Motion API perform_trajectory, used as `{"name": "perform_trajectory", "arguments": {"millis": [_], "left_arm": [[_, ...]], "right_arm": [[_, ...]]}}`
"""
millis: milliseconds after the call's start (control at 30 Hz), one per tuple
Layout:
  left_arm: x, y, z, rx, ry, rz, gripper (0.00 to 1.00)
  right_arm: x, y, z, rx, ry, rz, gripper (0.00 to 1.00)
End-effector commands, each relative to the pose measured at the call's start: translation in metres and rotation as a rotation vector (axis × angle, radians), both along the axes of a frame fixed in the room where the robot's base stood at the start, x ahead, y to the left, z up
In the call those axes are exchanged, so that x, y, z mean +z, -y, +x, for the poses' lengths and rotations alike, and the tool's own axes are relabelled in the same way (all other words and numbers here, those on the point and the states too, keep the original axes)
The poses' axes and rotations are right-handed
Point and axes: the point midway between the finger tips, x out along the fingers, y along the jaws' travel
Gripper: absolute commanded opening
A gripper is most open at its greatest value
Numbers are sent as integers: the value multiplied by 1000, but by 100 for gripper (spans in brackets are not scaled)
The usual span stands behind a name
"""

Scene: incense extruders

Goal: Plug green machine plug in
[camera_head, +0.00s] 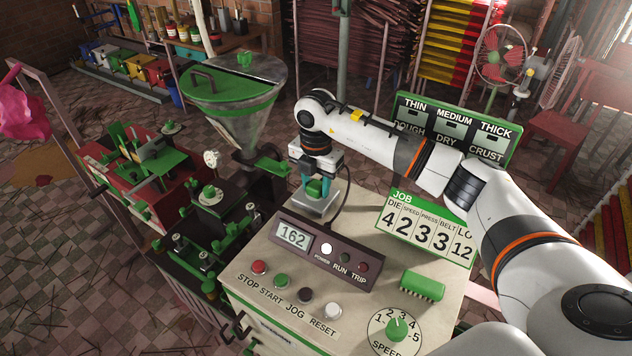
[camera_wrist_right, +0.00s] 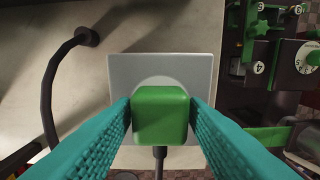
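The green plug (camera_wrist_right: 160,116) sits between the teal fingers of my right gripper (camera_wrist_right: 160,112), which touch both its sides. It also shows in the head view (camera_head: 317,187), below my right wrist. The plug is over a grey square plate (camera_wrist_right: 205,72) with a pale round socket face (camera_wrist_right: 160,82) behind it. The plate lies on the machine's cream top (camera_head: 318,207). The plug covers most of the socket face, so I cannot tell whether its pins are in. A dark cable (camera_wrist_right: 160,160) leaves the plug's lower side. My left gripper is not in view.
The control box (camera_head: 325,252) with a lit 162 display stands in front of the plate. The JOB sign (camera_head: 428,225) is to the right. A green-lidded hopper (camera_head: 240,115) rises at the left behind. A black cable (camera_wrist_right: 48,95) curves from the cream top.

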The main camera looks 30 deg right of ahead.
Motion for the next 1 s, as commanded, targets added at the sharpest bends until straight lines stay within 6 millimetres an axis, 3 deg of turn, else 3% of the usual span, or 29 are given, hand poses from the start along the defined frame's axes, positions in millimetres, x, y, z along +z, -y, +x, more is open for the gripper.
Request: {"name": "perform_trajectory", "arguments": {"millis": [33,100,467,567,1000], "left_arm": [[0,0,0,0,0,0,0],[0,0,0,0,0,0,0],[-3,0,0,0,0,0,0],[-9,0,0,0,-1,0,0],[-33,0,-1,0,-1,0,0]], "right_arm": [[0,0,0,0,0,0,49],[0,0,0,0,0,0,58],[6,0,1,0,2,1,58],[18,0,1,0,4,0,58],[105,0,1,0,4,0,58]]}}
